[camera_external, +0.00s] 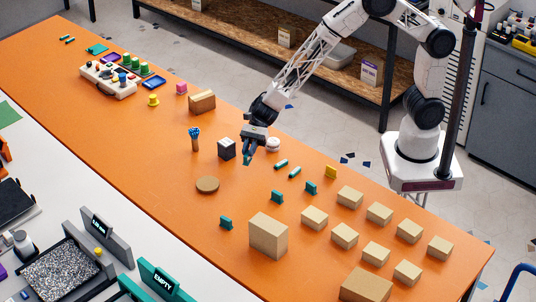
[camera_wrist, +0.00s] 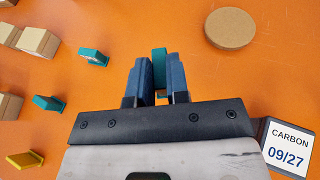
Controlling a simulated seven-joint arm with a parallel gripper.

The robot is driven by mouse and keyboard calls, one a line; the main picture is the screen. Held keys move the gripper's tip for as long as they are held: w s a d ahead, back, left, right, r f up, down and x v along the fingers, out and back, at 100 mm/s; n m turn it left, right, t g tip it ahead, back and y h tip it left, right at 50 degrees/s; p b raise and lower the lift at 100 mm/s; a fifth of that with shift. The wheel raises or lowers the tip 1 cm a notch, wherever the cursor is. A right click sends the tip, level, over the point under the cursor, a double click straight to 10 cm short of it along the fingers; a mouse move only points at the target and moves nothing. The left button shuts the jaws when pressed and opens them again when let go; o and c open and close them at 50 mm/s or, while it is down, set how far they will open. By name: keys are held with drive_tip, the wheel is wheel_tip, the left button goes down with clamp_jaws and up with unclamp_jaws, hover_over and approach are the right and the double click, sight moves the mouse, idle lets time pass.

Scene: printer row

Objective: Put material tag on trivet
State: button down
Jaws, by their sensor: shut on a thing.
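My gripper (camera_external: 249,152) is shut on a small teal tag (camera_wrist: 160,62), which stands upright between the blue fingers. In the external view the tag's lower end shows just below the fingertips, above the orange table. The wrist view also shows my gripper (camera_wrist: 158,78). The trivet (camera_external: 207,184) is a round, flat cork disc lying bare on the table, left of and nearer the camera than my gripper. In the wrist view the trivet (camera_wrist: 230,28) is ahead and to the right of the fingers, apart from the held tag.
A black cube (camera_external: 227,149) labelled CARBON (camera_wrist: 287,148) stands close beside my gripper. Other teal tags (camera_external: 277,196) stand to the right, near several cardboard boxes (camera_external: 315,218). A brush holder (camera_external: 195,140) is at left. Table around the trivet is clear.

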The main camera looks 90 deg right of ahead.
drive_tip(key=shift+w, duration=0.1)
drive_tip(key=shift+w+a+f, duration=0.25)
drive_tip(key=shift+w+a, duration=0.6)
drive_tip(key=shift+w, duration=1.5)
drive_tip(key=shift+w+a+f, duration=0.2)
drive_tip(key=shift+w+a, duration=0.6)
drive_tip(key=shift+w, duration=1.55)
drive_tip(key=shift+w+a+f, duration=0.25)
drive_tip(key=shift+w+a, duration=0.6)
drive_tip(key=shift+w, duration=1.5)
drive_tip(key=shift+w+a+f, duration=0.1)
drive_tip(key=shift+w, duration=0.3)
drive_tip(key=shift+f, duration=1.75)
drive_tip(key=shift+f, duration=0.15)
drive_tip(key=c, duration=1.1)
unclamp_jaws()
drive_tip(key=shift+r, duration=0.2)
